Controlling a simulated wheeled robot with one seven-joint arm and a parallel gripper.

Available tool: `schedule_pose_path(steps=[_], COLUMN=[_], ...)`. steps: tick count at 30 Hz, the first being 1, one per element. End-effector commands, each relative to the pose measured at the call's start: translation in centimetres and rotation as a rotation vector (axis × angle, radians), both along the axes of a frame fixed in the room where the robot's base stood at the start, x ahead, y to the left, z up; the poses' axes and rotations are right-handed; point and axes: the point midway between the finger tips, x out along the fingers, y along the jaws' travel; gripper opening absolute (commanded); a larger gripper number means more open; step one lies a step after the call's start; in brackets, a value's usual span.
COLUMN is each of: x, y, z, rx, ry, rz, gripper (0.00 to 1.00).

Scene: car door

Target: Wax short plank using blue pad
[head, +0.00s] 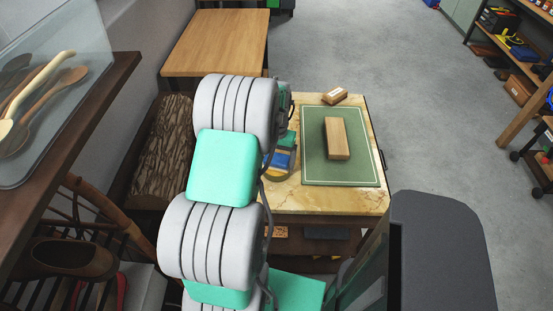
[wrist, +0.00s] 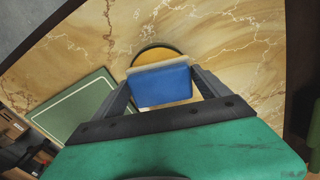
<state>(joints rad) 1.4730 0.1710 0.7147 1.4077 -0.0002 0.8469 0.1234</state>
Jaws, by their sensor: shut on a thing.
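The short plank (head: 337,138), a light wooden block, lies on the green mat (head: 312,172) on the marble-topped table. The blue pad (wrist: 160,86) is between the fingers of my gripper (wrist: 158,82), which is shut on it. In the head view the blue pad (head: 281,160) shows left of the mat, partly hidden by my arm. Under the pad is a round yellow-orange thing with a dark rim (wrist: 157,53), mostly covered; I cannot tell whether the pad touches it. The plank is out of the wrist view, which shows only part of the mat (wrist: 78,108).
A small wooden block with a white label (head: 334,96) sits at the mat's far edge. The marble tabletop (head: 330,200) is clear in front of the mat. A wooden table (head: 215,42) stands behind, and a log (head: 162,150) lies left of my arm.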

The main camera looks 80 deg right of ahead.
Motion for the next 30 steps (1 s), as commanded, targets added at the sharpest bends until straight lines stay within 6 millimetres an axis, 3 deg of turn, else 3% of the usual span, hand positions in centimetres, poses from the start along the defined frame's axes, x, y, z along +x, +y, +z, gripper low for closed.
schedule_pose_path(steps=[12, 30], x=[0.0, 0.0], y=[0.1, 0.0], z=[0.1, 5.8], rx=[0.002, 0.001], ry=[0.0, 0.0], rz=[0.0, 0.0], gripper=[0.53, 0.53])
